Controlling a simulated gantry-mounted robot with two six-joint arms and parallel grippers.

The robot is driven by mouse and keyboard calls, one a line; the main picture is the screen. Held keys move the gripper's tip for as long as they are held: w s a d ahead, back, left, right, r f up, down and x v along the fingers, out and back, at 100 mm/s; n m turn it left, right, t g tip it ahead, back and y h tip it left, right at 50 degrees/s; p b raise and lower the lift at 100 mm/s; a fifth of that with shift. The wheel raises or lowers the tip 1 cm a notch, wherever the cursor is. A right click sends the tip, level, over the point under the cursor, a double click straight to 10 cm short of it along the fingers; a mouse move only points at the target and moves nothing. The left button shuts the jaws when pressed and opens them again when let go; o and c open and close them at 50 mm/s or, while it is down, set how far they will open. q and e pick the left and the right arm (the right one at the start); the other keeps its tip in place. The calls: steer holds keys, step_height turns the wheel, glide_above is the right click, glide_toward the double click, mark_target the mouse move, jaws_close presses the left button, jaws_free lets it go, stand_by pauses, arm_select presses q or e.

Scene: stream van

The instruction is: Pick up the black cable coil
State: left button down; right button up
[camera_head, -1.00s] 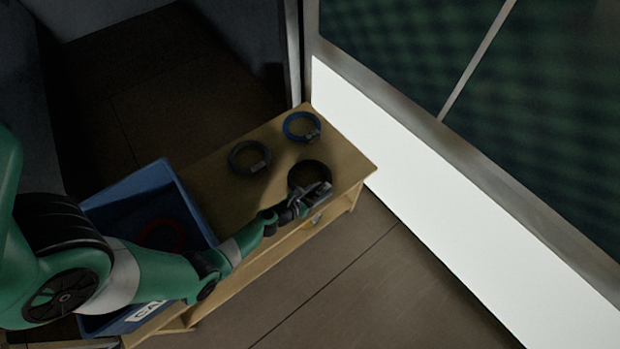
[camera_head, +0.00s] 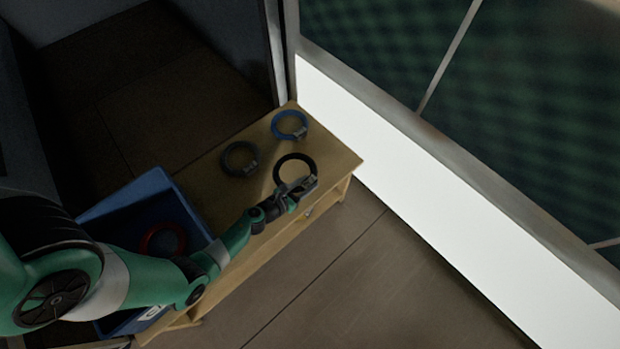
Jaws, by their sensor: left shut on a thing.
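The black cable coil (camera_head: 293,157) is at the right part of the wooden bench (camera_head: 213,196), near its front edge. My left gripper (camera_head: 304,184) reaches in from the left and is shut on the near side of the coil. The gripper covers that near part of the ring. I cannot tell whether the coil still touches the bench top. My right gripper does not show.
A dark grey coil (camera_head: 239,160) and a blue coil (camera_head: 290,126) lie on the bench behind the black one. A blue crate (camera_head: 128,197) with a red coil (camera_head: 163,240) inside stands at the left. A white wall panel (camera_head: 420,185) is on the right.

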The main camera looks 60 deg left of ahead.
arm_select(q)
steer(key=r, duration=0.1)
steer(key=s+d+r+p, duration=0.1)
steer(key=r, duration=0.1)
steer(key=s+r+p, duration=0.1)
steer(key=shift+s+d+r, duration=0.15)
steer(key=shift+d+r, duration=0.05)
steer(key=shift+r, duration=0.05)
steer(key=d+p+v, duration=0.1)
steer(key=v, duration=0.8)
steer(key=shift+d+f, duration=0.3)
steer(key=shift+d, duration=0.1)
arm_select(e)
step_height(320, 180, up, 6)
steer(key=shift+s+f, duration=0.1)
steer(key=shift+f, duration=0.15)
arm_select(q)
steer(key=shift+d+m+t+y, duration=0.1)
steer(key=shift+m+t+y, duration=0.25)
steer(key=shift+m, duration=0.35)
